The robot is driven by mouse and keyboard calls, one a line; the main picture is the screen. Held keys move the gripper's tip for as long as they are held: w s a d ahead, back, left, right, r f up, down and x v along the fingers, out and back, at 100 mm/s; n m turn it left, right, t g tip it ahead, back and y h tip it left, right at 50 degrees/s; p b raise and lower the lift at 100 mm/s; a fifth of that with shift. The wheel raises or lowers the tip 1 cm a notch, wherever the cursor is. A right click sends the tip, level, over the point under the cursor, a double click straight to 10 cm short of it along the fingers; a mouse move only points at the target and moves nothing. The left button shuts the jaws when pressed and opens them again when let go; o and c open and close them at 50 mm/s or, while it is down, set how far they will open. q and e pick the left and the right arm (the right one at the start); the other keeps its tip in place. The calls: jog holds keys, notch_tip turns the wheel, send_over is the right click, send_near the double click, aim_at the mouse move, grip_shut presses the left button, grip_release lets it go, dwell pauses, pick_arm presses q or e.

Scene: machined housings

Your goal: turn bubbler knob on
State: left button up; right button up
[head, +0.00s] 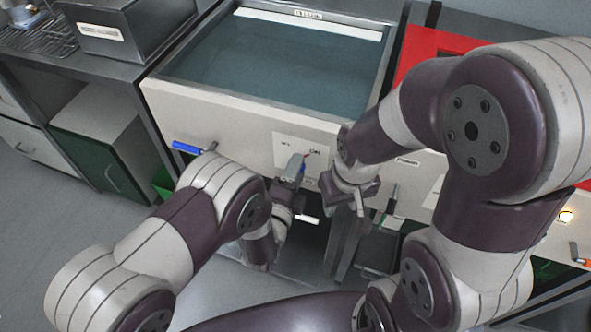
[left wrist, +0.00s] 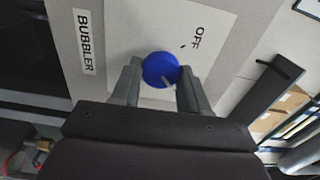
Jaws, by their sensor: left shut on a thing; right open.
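The blue bubbler knob (left wrist: 159,69) sits on a pale panel in the left wrist view, with a light pointer mark on its lower edge. A "BUBBLER" label (left wrist: 84,40) is to its left and the word "OFF" (left wrist: 196,36) is up and right of it. My left gripper (left wrist: 160,76) has one finger on each side of the knob and is shut on it. In the head view my left gripper (head: 291,167) is at the white label on the tank front, mostly hiding the knob. My right gripper (head: 359,199) is open and empty, right of the label.
A water-filled tank (head: 157,98) stands behind the panel. A blue-handled valve (head: 187,147) sticks out of its front at the left. A grey box (head: 124,34) stands on the left counter. A red surface (head: 424,47) is at right, partly behind my right arm.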

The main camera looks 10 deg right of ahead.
dwell(0.4)
pick_arm(q)
jog(key=o, duration=1)
